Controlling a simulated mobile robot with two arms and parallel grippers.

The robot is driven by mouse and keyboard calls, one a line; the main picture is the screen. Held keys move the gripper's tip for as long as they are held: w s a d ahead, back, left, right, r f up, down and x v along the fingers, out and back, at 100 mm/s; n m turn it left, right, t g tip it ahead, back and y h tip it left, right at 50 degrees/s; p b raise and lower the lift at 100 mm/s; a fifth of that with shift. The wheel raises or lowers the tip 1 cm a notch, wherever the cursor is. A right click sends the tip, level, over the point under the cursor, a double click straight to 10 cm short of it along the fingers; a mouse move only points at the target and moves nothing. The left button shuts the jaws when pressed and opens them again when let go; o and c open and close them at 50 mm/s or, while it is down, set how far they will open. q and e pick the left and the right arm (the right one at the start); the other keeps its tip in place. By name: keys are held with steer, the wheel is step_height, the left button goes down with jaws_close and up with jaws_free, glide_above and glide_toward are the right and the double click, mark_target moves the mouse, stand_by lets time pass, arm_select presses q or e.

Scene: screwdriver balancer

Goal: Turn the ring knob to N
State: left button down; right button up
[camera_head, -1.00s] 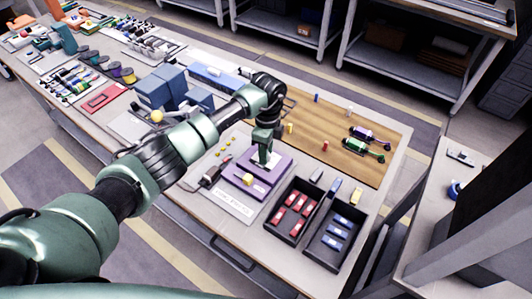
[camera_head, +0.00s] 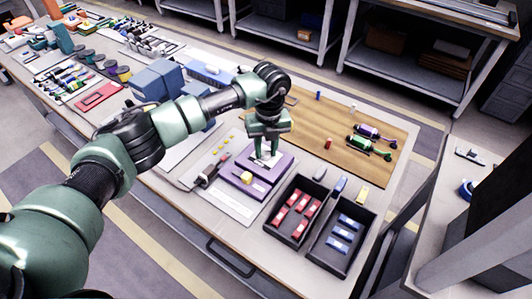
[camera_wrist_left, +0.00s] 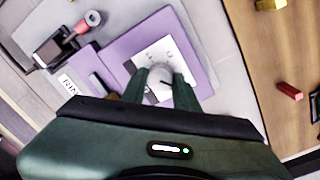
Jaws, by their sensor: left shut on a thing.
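A purple panel (camera_head: 245,187) stands on a pale mat on the table, with a white dial plate on its raised back part. In the left wrist view the panel (camera_wrist_left: 119,49) fills the middle, and a grey round ring knob (camera_wrist_left: 160,75) with a dark pointer line sits on the white plate. My left gripper (camera_head: 265,160) points down over the plate. Its two fingers (camera_wrist_left: 161,84) are on either side of the knob and shut on it. The letters around the knob are too small or hidden to read. My right gripper is not in view.
Two black bins (camera_head: 319,212) with red and blue pieces stand right of the panel. A dark tool (camera_head: 212,170) lies left of it. A wooden board (camera_head: 345,139) with small pieces and screwdrivers lies behind. Blue boxes (camera_head: 163,84) stand to the left.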

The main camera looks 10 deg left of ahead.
mark_target(267, 152)
arm_select(q)
steer(key=m+b, duration=0.3)
steer(key=m, duration=0.2)
steer(key=shift+f+b, duration=0.1)
steer(key=shift+b, duration=0.2)
steer(key=shift+a+m+b, duration=0.1)
steer(key=shift+m+b, duration=0.65)
steer(key=shift+m, duration=0.45)
steer(key=shift+r, duration=0.2)
steer(key=c, duration=1.1)
jaws_free()
steer(key=shift+o, duration=0.2)
steer(key=r, duration=0.4)
steer(key=r+b, duration=0.1)
steer(key=r, duration=0.2)
steer(key=shift+d+r, duration=0.2)
steer(key=shift+r, duration=0.15)
